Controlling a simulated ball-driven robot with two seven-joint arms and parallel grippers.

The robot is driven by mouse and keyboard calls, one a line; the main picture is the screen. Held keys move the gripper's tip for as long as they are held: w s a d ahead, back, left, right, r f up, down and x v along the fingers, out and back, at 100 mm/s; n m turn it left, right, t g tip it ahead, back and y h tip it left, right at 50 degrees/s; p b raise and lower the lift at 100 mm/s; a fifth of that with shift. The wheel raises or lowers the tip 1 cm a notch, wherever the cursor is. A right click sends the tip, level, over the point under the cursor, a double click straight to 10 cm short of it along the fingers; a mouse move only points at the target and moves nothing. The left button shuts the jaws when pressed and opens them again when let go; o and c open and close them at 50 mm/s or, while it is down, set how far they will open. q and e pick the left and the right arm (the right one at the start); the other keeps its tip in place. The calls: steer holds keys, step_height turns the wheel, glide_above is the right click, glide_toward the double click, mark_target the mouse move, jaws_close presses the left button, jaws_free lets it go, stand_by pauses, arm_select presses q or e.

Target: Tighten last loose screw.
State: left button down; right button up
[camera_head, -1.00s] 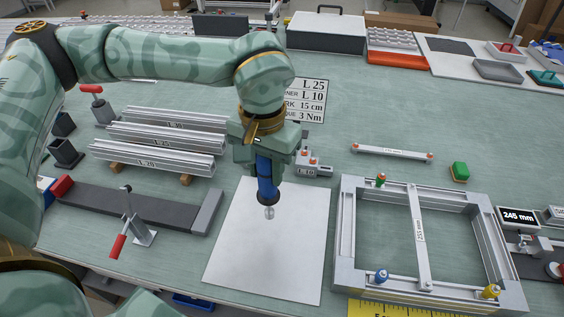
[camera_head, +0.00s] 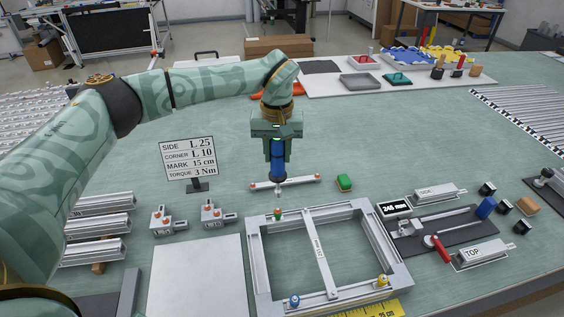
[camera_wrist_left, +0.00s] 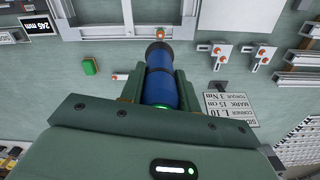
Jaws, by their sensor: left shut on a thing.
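My left gripper (camera_head: 277,150) is shut on a blue cylindrical driver tool (camera_head: 277,162), which is upright with its tip down. The tool (camera_wrist_left: 160,82) also shows between the fingers in the left wrist view. Its tip is in front of a thin bar with orange ends (camera_head: 300,181); I cannot tell whether it touches anything. A metal frame (camera_head: 258,270) with a labelled crossbar (camera_head: 318,250) lies just nearer. I cannot tell which screw is loose. My right gripper is not in view.
A green block (camera_head: 344,182) lies right of the bar. Two corner brackets (camera_head: 213,214) and a sign (camera_head: 189,158) stand to the left. A white sheet (camera_head: 198,275) lies left of the frame. A 245 mm display (camera_head: 396,209) stands to its right.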

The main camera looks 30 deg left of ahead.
mark_target(277, 166)
arm_select(q)
steer(key=shift+r, duration=0.1)
steer(key=shift+r+p, duration=0.1)
steer(key=shift+p, duration=0.4)
steer(key=shift+f, duration=0.25)
steer(key=shift+f+b, duration=0.7)
steer(key=shift+f, duration=1.6)
steer(key=shift+s+p, duration=0.1)
steer(key=shift+p, duration=0.3)
steer(key=shift+r+p, duration=0.1)
steer(key=shift+p, duration=0.2)
